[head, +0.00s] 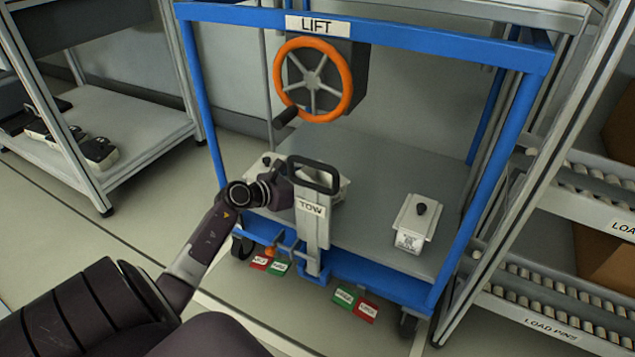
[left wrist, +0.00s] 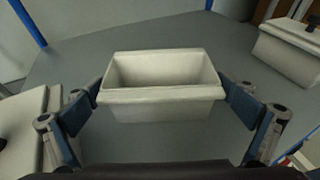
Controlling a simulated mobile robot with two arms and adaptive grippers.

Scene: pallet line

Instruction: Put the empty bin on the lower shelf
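An open, empty whitish bin (left wrist: 160,100) stands on the grey cart deck (left wrist: 75,60) between the fingers of my left gripper (left wrist: 162,92). The fingertips are close to its two end walls; contact or a small gap cannot be made out. In the head view the bin (head: 341,186) is partly hidden behind the tow post, with my left gripper (head: 284,190) at its left. The rack at left has a low pale shelf (head: 140,118); the right rack has a low roller level (head: 545,297). Which is the lower shelf is not marked. My right gripper is not in view.
A lidded white bin (head: 412,222) with a black knob stands on the deck at right. The tow post (head: 312,232) rises at the front edge. The cart's blue frame (head: 205,110) and orange lift wheel (head: 347,75) are close by. Dark-topped items (head: 98,152) stand on the left shelf.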

